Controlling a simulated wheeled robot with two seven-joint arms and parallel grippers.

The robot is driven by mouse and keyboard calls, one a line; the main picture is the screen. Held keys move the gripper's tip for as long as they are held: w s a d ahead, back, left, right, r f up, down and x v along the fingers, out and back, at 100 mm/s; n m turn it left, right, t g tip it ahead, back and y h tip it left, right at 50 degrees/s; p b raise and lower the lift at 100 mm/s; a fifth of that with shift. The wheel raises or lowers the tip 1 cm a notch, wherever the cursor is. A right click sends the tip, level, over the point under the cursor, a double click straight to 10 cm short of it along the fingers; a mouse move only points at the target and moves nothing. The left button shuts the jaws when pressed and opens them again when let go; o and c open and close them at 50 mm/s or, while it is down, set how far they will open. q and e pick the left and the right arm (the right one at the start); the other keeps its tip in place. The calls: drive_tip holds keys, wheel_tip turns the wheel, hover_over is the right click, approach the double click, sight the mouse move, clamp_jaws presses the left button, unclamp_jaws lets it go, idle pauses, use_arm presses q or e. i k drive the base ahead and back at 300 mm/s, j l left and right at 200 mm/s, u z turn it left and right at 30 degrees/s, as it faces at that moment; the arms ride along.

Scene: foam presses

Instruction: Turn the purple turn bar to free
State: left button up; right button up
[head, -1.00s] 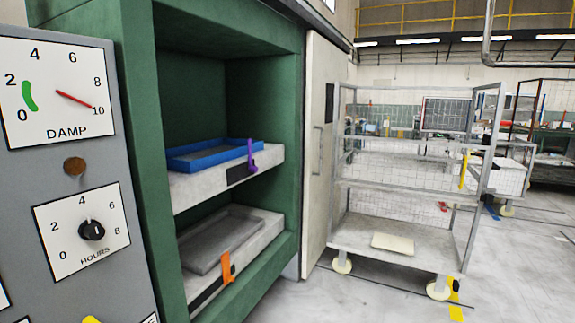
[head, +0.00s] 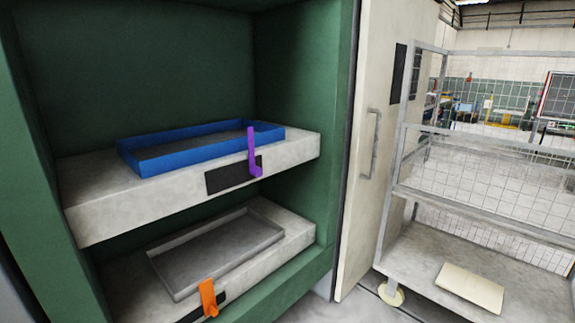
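The purple turn bar (head: 253,154) is on the front face of the upper shelf (head: 100,216), at the right part of a dark plate (head: 228,176). Its long arm stands upright, rising past the shelf's top edge in front of the blue tray (head: 165,161). A short foot at its lower end points right. An orange turn bar (head: 208,297) is on the front of the lower shelf (head: 292,243), also roughly upright. Neither of my grippers shows in the head view.
The green cabinet (head: 135,65) is open at the front, and a grey tray (head: 215,255) lies on its lower shelf. A pale door with a handle (head: 369,145) stands open at right. Beyond it is a wire cart (head: 420,250) holding a pale slab (head: 470,288).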

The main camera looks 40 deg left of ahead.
sight(255, 171)
drive_tip(key=i+l+u, duration=0.1)
drive_tip(key=i+u, duration=0.25)
drive_tip(key=i+l+u, duration=0.2)
drive_tip(key=i+u, duration=0.15)
drive_tip(key=i, duration=0.15)
drive_tip(key=i+l+u, duration=0.4)
drive_tip(key=j, duration=0.1)
